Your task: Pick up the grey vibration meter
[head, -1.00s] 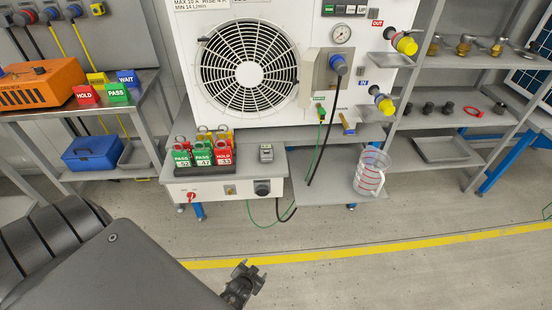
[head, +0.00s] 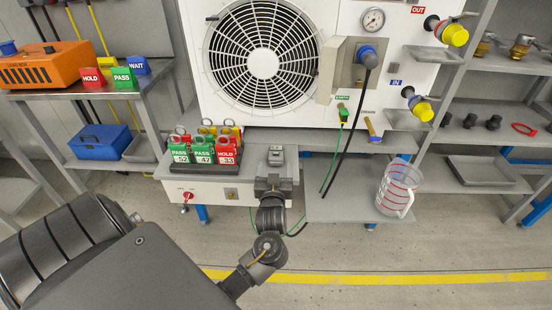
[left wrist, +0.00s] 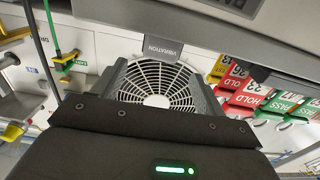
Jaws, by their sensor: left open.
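The grey vibration meter (head: 276,156) stands on the grey ledge under the fan unit, right of the tag rack. It is small, with a darker window on top. My left gripper (head: 272,182) is just in front of and below it in the head view, and looks apart from it. In the left wrist view, the open fingers (left wrist: 162,85) point toward the fan. A grey block marked VIBRATION, which looks like the meter (left wrist: 162,48), shows above the gap between them. My right gripper is not in view.
The rack with green, red and yellow tags (head: 203,150) stands close left of the meter. Behind is the white fan unit (head: 225,115). Black and green cables (head: 345,125) hang to the right. A clear measuring jug (head: 397,190) stands on the lower right shelf.

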